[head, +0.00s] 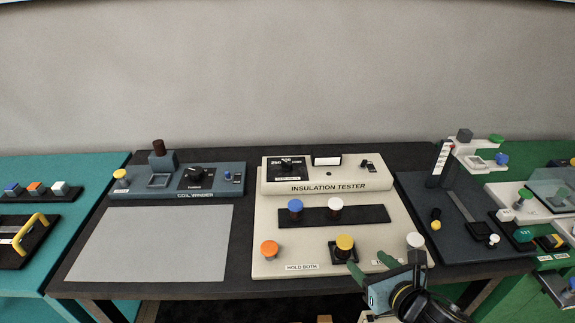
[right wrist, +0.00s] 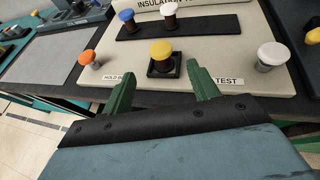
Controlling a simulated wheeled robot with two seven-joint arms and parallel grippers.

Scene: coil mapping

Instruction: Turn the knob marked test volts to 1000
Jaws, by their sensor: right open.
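The cream insulation tester (head: 400,222) stands on the dark table; its raised back box (head: 327,179) reads INSULATION TESTER. A black knob (head: 287,167) sits on a dark dial plate at the box's left; its markings are too small to read, so I cannot tell its setting. The right wrist view does not show this knob. My right gripper (head: 371,267) is open and empty at the tester's front edge, well in front of the knob. In the right wrist view its green fingers (right wrist: 160,77) point toward a yellow-topped post (right wrist: 161,50), apart from it. My left gripper is not in view.
Blue (head: 295,206), white (head: 335,205), orange (head: 269,249) and yellow (head: 344,243) capped posts stand on the tester before the box. A white knob (head: 415,241) is at its right. The coil winder (head: 178,181) and a bare grey mat (head: 150,243) lie left.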

